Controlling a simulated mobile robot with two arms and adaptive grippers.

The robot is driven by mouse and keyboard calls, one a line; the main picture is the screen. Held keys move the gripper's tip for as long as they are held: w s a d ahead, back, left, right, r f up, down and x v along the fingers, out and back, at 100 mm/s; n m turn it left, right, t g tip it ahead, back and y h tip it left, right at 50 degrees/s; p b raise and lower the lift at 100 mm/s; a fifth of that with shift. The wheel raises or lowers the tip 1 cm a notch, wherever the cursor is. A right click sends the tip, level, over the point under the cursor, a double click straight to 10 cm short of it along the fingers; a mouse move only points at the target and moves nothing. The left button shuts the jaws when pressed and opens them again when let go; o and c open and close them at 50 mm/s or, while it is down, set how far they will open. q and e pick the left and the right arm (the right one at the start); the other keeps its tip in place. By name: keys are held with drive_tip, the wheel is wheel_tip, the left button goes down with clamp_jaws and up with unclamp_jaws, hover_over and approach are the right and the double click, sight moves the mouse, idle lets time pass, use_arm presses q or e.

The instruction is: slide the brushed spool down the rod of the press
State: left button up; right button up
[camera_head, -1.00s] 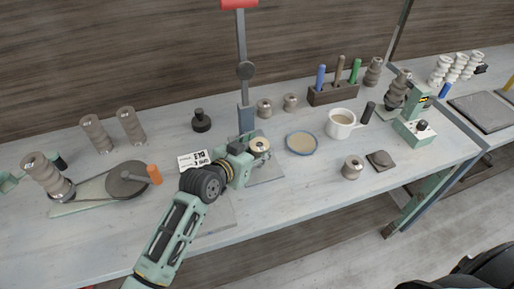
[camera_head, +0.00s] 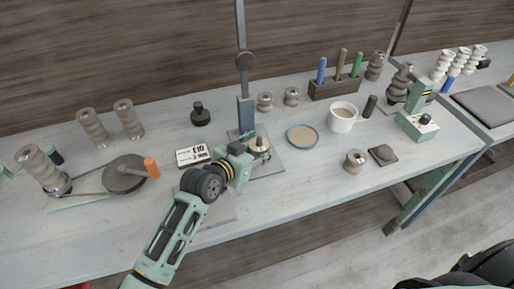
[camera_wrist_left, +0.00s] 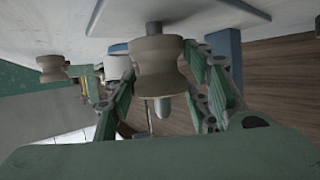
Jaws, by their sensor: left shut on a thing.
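The spool in my left gripper (camera_head: 252,152) is beige-grey with a narrow waist (camera_wrist_left: 158,58); its pale top shows in the head view (camera_head: 260,146). My left gripper is shut on it, with a finger on either side in the left wrist view. The press has a blue post (camera_head: 247,116), a tall grey bar (camera_head: 241,25) and a flat base plate (camera_head: 268,170). A rounded grey rod end (camera_wrist_left: 162,106) protrudes from one side of the spool, and a dark stub (camera_wrist_left: 153,28) shows on the plate side. The spool appears to be around the rod. My right gripper is not in view.
Two small spools (camera_head: 265,102) (camera_head: 292,96) stand behind the press. A blue-rimmed dish (camera_head: 302,136), a mug (camera_head: 342,118) and another spool (camera_head: 354,161) stand to its right. A printed card (camera_head: 193,156) and a turntable (camera_head: 124,173) lie to its left.

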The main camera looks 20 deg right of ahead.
use_arm(q)
drive_tip(key=shift+f+b, duration=0.45)
drive_tip(key=shift+f, duration=0.2)
drive_tip(key=shift+f, duration=0.1)
drive_tip(key=o, duration=1.4)
drive_tip(key=shift+o, duration=0.2)
drive_tip(key=shift+f, duration=0.15)
drive_tip(key=v, duration=1.2)
